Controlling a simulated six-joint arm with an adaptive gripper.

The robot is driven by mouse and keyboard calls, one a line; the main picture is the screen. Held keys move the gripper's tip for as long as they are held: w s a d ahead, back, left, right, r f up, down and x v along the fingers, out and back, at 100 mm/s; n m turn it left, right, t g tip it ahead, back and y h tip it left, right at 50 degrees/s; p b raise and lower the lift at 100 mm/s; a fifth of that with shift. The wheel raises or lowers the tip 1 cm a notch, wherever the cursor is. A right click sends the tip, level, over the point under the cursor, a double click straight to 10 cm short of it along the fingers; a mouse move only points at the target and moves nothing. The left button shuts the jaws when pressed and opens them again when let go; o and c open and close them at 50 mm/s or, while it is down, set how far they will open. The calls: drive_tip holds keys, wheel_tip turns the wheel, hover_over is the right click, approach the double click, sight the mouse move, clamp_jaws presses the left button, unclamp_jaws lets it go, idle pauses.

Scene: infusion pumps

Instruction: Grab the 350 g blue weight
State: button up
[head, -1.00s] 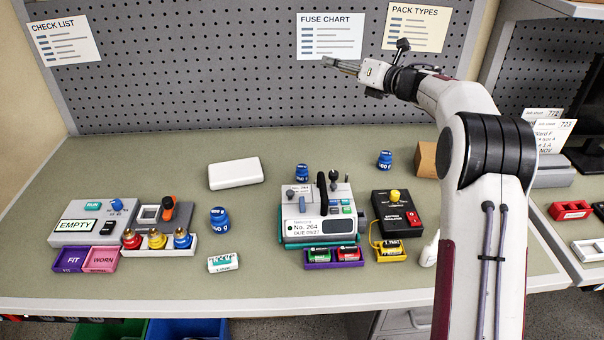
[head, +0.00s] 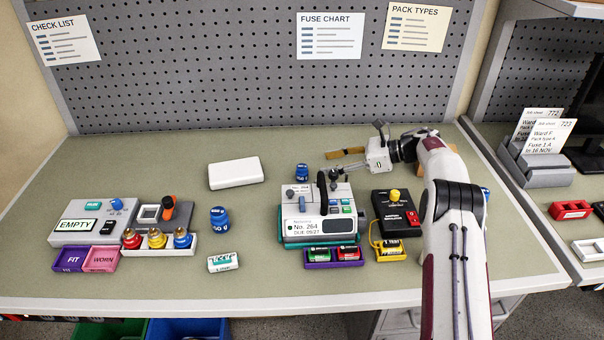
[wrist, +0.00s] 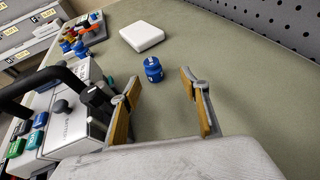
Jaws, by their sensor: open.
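A small blue weight (head: 302,172) stands upright behind the pump; its label is too small to read for sure. In the wrist view this blue weight (wrist: 152,69) stands just beyond my fingertips, lined up with the gap between them. My gripper (head: 338,167) is open and empty, low over the table to the right of the weight and pointing left at it; its fingers also show in the wrist view (wrist: 159,84). A larger blue weight (head: 219,219) stands left of the pump. A third blue weight, seen earlier at the back right, is hidden behind my gripper.
The pump (head: 318,222) with its dark handle stands close in front of the small weight. A white box (head: 236,173) lies to the left. A black device (head: 396,215) with a yellow knob is near my arm. The back of the table is otherwise mostly clear.

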sight(307, 170)
drive_tip(key=shift+s+f+g, duration=0.3)
drive_tip(key=shift+s+f, duration=0.05)
drive_tip(key=shift+f, duration=0.25)
drive_tip(key=shift+x, duration=1.25)
drive_tip(key=shift+a+r, duration=0.1)
drive_tip(key=shift+s+r+x, duration=0.15)
drive_tip(key=shift+x, duration=1.15)
drive_tip(key=shift+s+r+x, duration=0.15)
drive_tip(key=shift+x, duration=1.1)
drive_tip(key=shift+a, duration=0.2)
clamp_jaws()
